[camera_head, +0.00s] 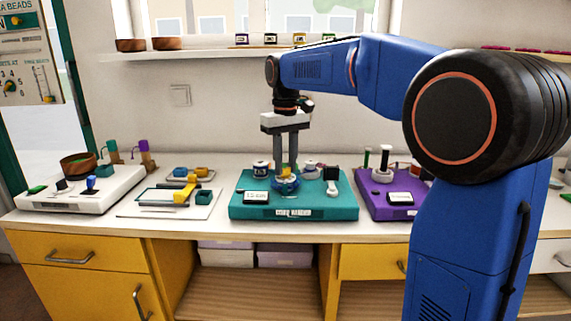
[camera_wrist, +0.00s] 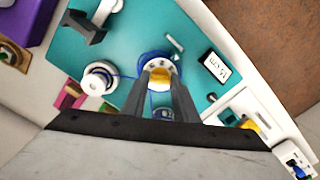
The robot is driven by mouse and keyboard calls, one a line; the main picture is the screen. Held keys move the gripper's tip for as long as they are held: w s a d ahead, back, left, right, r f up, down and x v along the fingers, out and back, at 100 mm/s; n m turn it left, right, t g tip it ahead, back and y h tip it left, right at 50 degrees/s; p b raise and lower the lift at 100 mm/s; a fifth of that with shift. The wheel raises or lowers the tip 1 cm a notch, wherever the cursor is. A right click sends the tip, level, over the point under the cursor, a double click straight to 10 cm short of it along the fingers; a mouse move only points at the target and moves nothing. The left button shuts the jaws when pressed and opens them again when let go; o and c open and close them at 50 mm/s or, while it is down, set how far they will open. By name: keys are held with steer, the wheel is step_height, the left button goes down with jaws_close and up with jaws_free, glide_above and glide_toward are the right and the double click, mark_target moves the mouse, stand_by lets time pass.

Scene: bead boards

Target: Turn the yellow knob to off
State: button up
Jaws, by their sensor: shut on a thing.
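The teal board (camera_head: 240,212) stands on the counter in the middle of the head view. My gripper (camera_head: 286,174) points straight down over it, its fingers close together. In the wrist view, the yellow knob (camera_wrist: 159,76) shows between the fingertips of my gripper (camera_wrist: 160,83), and the gripper is shut on it. A pale round piece and a blue ring (camera_wrist: 143,60) surround the knob.
On the teal board, a white label (camera_head: 256,197), a white spool (camera_wrist: 98,80) and a black-topped lever (camera_head: 331,180) stand close around my fingers. A purple board (camera_head: 385,211) is at the right. A white tray (camera_head: 190,211) and white board (camera_head: 90,203) are at the left.

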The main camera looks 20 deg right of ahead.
steer(key=n, duration=0.5)
steer(key=shift+n, duration=0.3)
steer(key=n, duration=0.5)
steer(key=shift+n, duration=0.3)
steer(key=o, duration=1.1)
steer(key=shift+c, duration=0.2)
steer(key=shift+r, duration=0.1)
step_height(320, 180, up, 17)
steer(key=shift+r, duration=0.15)
